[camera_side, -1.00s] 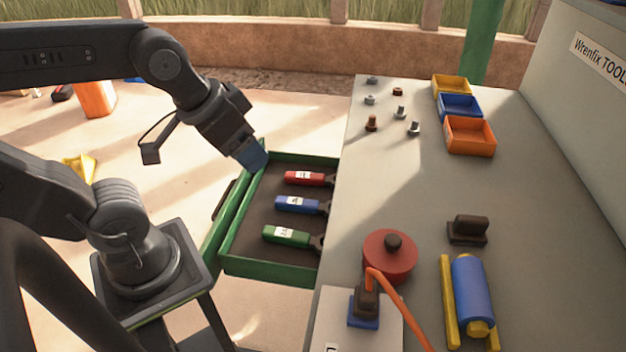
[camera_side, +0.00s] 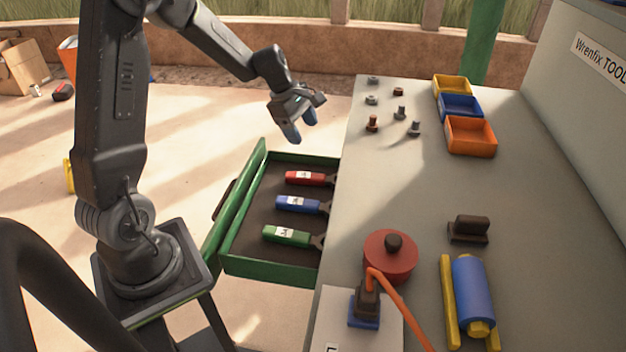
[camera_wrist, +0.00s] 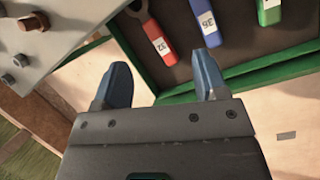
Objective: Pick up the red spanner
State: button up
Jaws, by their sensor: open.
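The red spanner (camera_side: 306,178) lies in the open green drawer (camera_side: 262,266), farthest back of three spanners; its jaw end is partly hidden by the bench edge. In the wrist view the red spanner (camera_wrist: 158,42) shows at the top, beyond the fingertips. The blue spanner (camera_side: 298,204) and green spanner (camera_side: 287,236) lie in front of it in the side view. My gripper (camera_side: 302,130) is open and empty, in the air above the drawer's back edge. Its two blue fingers (camera_wrist: 160,80) show apart in the wrist view, with nothing between them.
The grey bench (camera_side: 400,205) stands right of the drawer and overhangs it. It bears bolts and nuts (camera_side: 400,112), an orange bin (camera_side: 470,136), a blue bin (camera_side: 459,107), a yellow bin (camera_side: 451,85) and a red round item (camera_side: 389,262). Open floor lies left of the drawer.

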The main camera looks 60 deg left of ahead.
jog(key=w+a+f+n, duration=0.1)
jog(key=a+f+n, duration=0.4)
jog(key=a+f, duration=0.15)
send_over(312, 175)
jog(key=s, duration=0.2)
jog(key=f, duration=0.8)
jog(key=shift+w+a, duration=0.25)
jog(key=shift+a+x, duration=0.15)
jog(key=shift+x, duration=1.15)
jog(key=shift+a+x, duration=0.15)
jog(key=shift+x, duration=1.2)
jog(key=shift+f, duration=0.25)
jog(key=shift+c, duration=0.5)
jog(key=c, duration=1)
jog(key=shift+c, duration=0.4)
jog(key=shift+r, duration=0.15)
